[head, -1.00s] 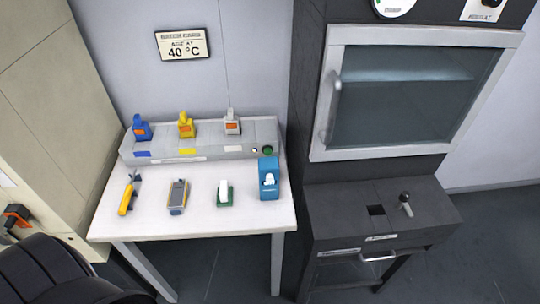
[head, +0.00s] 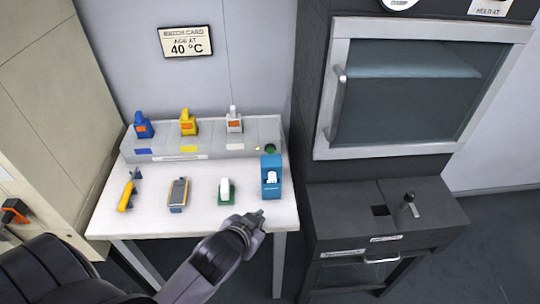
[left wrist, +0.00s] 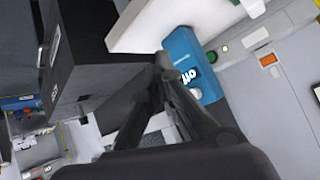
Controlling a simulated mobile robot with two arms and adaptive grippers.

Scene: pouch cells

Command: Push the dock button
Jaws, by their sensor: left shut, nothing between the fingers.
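The dock (head: 208,140) is a grey raised strip along the back of the white table. Its green round button (head: 270,149) is at the right end of the front face, beside a small white light (head: 257,149). The button also shows in the left wrist view (left wrist: 209,57), past a blue box. My left gripper (head: 258,216) is shut and empty at the table's front right edge, in front of the blue box and apart from the button. In the left wrist view its fingertips (left wrist: 163,62) are together. My right gripper is not in view.
The blue box (head: 270,178) stands between my left gripper and the button. Blue, yellow and white devices (head: 188,124) sit on the dock. A yellow tool (head: 127,194), a grey meter (head: 178,193) and a green holder (head: 226,191) lie on the table. A dark cabinet (head: 390,215) stands right.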

